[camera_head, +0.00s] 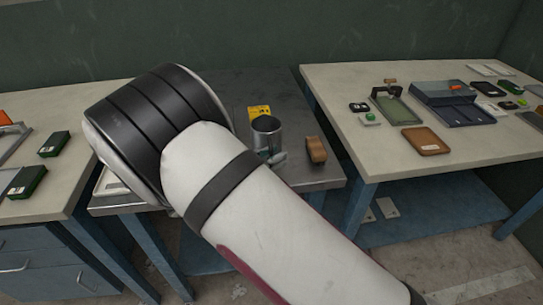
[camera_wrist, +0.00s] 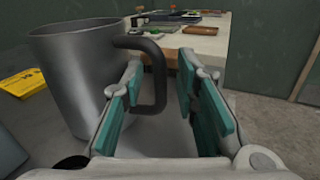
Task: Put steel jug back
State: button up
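The steel jug (camera_head: 267,133) stands upright on the dark metal-topped table between the two pale benches. In the wrist view the jug (camera_wrist: 75,80) fills the left side, with its dark handle (camera_wrist: 158,75) pointing right. My gripper (camera_wrist: 160,78) is open, its teal-padded fingers spread. The upright part of the handle shows in the gap between the fingers, nearer the left one; I cannot tell whether they touch. In the head view my gripper (camera_head: 274,158) is at the near side of the jug, partly hidden by my arm.
A yellow card (camera_head: 259,112) lies behind the jug. A brown block (camera_head: 316,150) stands to its right. The right bench (camera_head: 350,85) holds a brown tray (camera_head: 425,141) and several devices. The left bench (camera_head: 85,100) holds dark green boxes (camera_head: 54,144). My arm covers much of the middle table.

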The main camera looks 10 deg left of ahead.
jog(key=shift+a+r, duration=0.1)
jog(key=shift+r, duration=0.1)
jog(key=v, duration=1.2)
jog(key=shift+f, duration=0.1)
jog(key=s+d+r+m+g+y, duration=0.1)
jog(key=d+r+m+g+y, duration=0.1)
jog(key=d+r+m+g, duration=0.75)
jog(key=s+d+r+m+g+y, duration=0.15)
jog(key=d+r, duration=0.25)
jog(key=d, duration=1.1)
jog(key=s+d+r+m+g+y, duration=0.25)
jog(key=s+d+m+y, duration=0.3)
jog(key=s+d, duration=0.3)
jog(key=s+d+m+t+y, duration=0.2)
jog(key=s+m+t+y, duration=0.2)
jog(key=s+m, duration=0.5)
jog(key=shift+s+f+y, duration=0.25)
jog(key=shift+s+y, duration=0.15)
jog(key=shift+s, duration=1.25)
jog(key=shift+t, duration=0.25)
